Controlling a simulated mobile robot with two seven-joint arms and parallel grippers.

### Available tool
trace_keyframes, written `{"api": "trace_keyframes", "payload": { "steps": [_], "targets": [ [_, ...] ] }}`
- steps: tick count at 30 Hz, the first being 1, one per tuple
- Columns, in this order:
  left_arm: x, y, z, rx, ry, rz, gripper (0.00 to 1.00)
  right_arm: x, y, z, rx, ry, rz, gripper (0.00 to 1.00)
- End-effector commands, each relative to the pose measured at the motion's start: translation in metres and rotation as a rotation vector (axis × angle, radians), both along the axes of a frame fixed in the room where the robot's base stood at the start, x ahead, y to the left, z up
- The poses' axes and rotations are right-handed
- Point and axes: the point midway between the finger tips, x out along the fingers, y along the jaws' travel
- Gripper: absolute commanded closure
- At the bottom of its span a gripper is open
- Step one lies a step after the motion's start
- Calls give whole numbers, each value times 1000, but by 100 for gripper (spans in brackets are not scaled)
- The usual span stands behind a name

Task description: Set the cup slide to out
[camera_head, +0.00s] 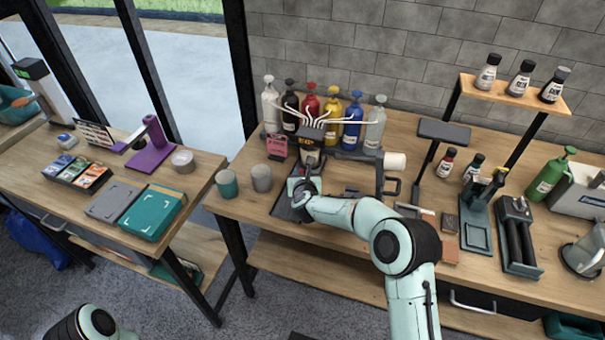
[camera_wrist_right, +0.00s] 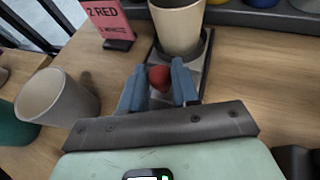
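The cup slide is a narrow dark track (camera_head: 281,208) running out from under the dispenser with several bottles. In the right wrist view, a beige cup (camera_wrist_right: 178,28) stands upright in the slide's dark round holder (camera_wrist_right: 207,42), near the dispenser end. A red knob (camera_wrist_right: 159,78) sits on the near side of that holder. My right gripper (camera_wrist_right: 160,84) has its two blue fingers on either side of the knob, and the knob fills the gap between them. In the head view my right gripper (camera_head: 303,184) is over the track, partly hiding it. My left gripper is out of view.
A pink "2 RED" card (camera_wrist_right: 108,20) stands left of the slide. A grey cup (camera_wrist_right: 57,97) and a teal cup (camera_head: 227,184) stand on the bench to the left. A dark post fixture (camera_head: 380,176) stands right of the slide.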

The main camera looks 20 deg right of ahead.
Motion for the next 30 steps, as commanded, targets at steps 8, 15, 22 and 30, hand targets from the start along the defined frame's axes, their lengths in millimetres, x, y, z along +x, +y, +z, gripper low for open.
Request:
{"api": "trace_keyframes", "payload": {
  "steps": [8, 15, 22, 30],
  "targets": [
    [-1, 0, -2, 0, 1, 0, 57, -1, 1, 0, 0, 0, 0, 100],
    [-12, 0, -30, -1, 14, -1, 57, -21, 14, -4, 2, 0, 1, 100],
    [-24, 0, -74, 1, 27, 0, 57, -60, 41, -6, 3, -2, 4, 100],
    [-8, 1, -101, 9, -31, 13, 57, -106, 72, -4, -1, -1, 4, 100]
  ]
}}
